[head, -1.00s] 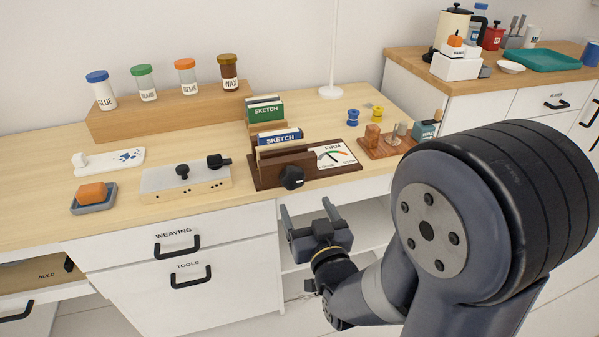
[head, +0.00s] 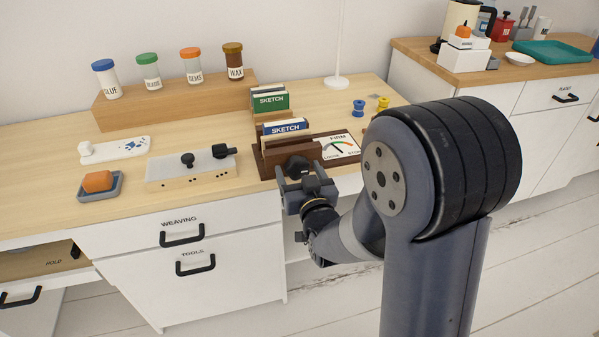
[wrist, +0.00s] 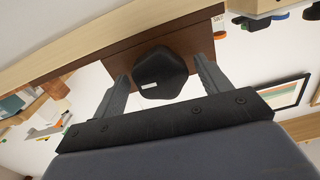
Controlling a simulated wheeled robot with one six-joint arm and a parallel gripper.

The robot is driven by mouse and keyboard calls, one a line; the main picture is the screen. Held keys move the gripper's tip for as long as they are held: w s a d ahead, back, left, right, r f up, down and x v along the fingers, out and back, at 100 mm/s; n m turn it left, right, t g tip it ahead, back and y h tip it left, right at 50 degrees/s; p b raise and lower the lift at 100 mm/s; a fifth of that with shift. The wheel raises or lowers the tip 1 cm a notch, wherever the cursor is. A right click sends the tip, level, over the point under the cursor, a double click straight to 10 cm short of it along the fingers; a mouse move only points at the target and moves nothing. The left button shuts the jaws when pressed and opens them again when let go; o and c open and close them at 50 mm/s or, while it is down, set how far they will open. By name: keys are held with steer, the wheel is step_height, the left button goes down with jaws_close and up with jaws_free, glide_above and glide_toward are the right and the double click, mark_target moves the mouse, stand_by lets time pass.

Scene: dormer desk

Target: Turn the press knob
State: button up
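The press (head: 265,172) is a dark brown wooden block set at the desk's front edge, with sketch cards standing in it and a FIRM gauge (head: 338,147) on its right. Its black faceted press knob (head: 297,164) faces the front and is partly covered by my gripper in the head view. My gripper (head: 300,182) is right in front of it. In the wrist view the knob (wrist: 160,74) with a small white mark sits between the fingers (wrist: 163,80). The fingers are spread, with narrow gaps on both sides of the knob. Exact needle reading is too small to tell.
A white box with black knobs (head: 190,170) and an orange block in a grey dish (head: 100,185) lie to the left. Labelled jars stand on a wooden riser (head: 175,100) behind. Drawer fronts with black handles (head: 182,237) are below the desk edge.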

steer(key=c, duration=0.9)
steer(key=shift+o, duration=0.2)
steer(key=shift+f+m+b, duration=0.15)
steer(key=shift+m+b, duration=0.25)
steer(key=shift+b, duration=0.2)
steer(key=shift+m+b, duration=0.6)
steer(key=shift+b, duration=0.3)
steer(key=m+b, duration=0.2)
steer(key=b, duration=0.1)
steer(key=shift+f, duration=0.1)
steer(key=m+b, duration=0.4)
steer(key=shift+r+m+b, duration=0.2)
steer(key=shift+m+b, duration=0.45)
steer(key=shift+m, duration=0.25)
